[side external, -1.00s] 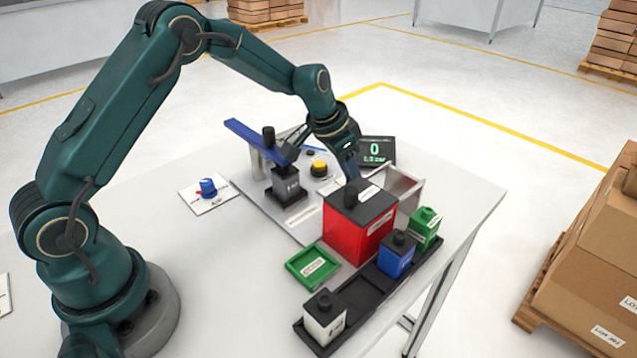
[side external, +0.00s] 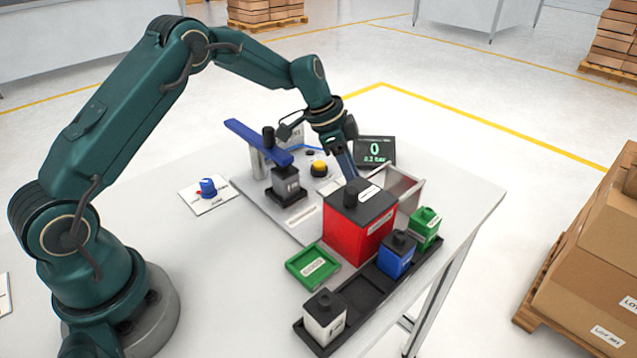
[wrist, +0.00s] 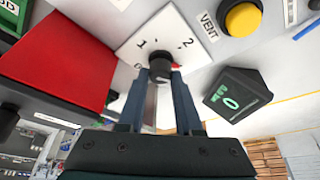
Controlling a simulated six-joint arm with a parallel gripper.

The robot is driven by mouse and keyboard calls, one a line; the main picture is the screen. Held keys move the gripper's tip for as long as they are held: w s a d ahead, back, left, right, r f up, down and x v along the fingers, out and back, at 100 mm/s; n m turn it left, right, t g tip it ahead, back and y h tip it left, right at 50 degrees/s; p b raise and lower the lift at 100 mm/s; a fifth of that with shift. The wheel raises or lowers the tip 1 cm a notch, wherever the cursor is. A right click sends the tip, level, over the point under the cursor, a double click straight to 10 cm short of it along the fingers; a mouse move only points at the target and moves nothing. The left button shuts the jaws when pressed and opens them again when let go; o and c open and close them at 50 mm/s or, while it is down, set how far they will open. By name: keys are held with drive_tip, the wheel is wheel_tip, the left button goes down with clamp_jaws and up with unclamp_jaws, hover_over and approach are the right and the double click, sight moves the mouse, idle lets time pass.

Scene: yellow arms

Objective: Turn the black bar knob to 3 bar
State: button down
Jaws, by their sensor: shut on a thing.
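The black bar knob (wrist: 160,66) stands on a white dial plate (wrist: 178,24) marked 0, 1 and 2 in the wrist view. A bit of red shows at its right side; the 3 mark is not visible. My gripper (wrist: 160,76) is shut on the knob, one finger on each side. In the side view my gripper (side external: 347,165) reaches down behind the red box, which hides the knob and the fingertips. The display (side external: 374,151) shows a large green 0 and a small line that looks like 0.3 bar; it also appears in the wrist view (wrist: 236,94).
The red box (side external: 356,232) stands close in front of my fingers. A clear-walled bin (side external: 405,188) is to their right. A yellow VENT button (side external: 319,168) and a blue lever (side external: 257,141) are to the left. A black tray (side external: 365,295) holds small blocks.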

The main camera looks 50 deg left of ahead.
drive_tip(key=c, duration=0.6)
unclamp_jaws()
drive_tip(key=shift+v, duration=2.6)
drive_tip(key=shift+d, duration=0.1)
